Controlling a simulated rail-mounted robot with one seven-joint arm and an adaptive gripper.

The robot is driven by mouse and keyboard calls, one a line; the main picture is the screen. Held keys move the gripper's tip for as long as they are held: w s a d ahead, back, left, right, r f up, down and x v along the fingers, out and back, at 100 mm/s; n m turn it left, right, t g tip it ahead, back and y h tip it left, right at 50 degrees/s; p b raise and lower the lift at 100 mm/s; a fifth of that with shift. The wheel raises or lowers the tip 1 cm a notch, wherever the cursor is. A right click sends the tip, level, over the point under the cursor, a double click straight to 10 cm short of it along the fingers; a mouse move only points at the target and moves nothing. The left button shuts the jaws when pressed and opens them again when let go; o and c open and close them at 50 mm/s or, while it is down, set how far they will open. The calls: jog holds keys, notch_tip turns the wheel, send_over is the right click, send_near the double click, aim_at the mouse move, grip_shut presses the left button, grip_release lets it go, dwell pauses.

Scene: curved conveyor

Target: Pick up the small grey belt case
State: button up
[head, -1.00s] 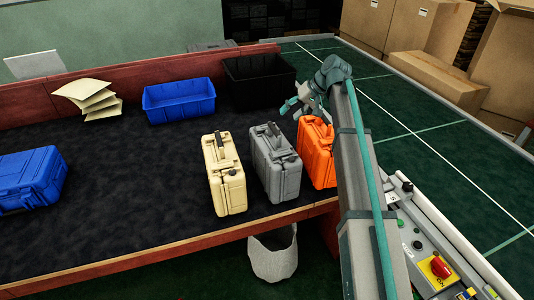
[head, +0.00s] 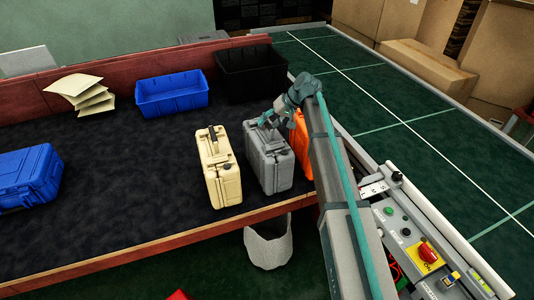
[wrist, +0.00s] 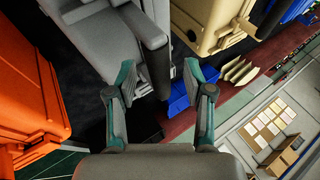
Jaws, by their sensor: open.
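The grey case (head: 268,165) stands upright on the dark surface, between the beige case (head: 222,172) and the orange case (head: 300,135). My gripper (head: 266,121) is at the top of the grey case, close to its handle. In the wrist view, the grey case (wrist: 98,35) fills the upper middle, and its handle part lies between and beyond the fingers of my gripper (wrist: 158,74). The fingers are apart and hold nothing. Whether a finger touches the case cannot be told. My arm hides most of the orange case in the head view.
A blue bin (head: 172,98), a black bin (head: 232,88) and papers (head: 82,94) lie along the back. A blue case (head: 28,178) lies at the left. The dark surface left of the beige case is clear. A green conveyor (head: 400,110) runs at the right.

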jog(key=shift+x, duration=0.75)
grip_shut()
jog(key=shift+w+r, duration=0.1)
jog(key=shift+r, duration=0.05)
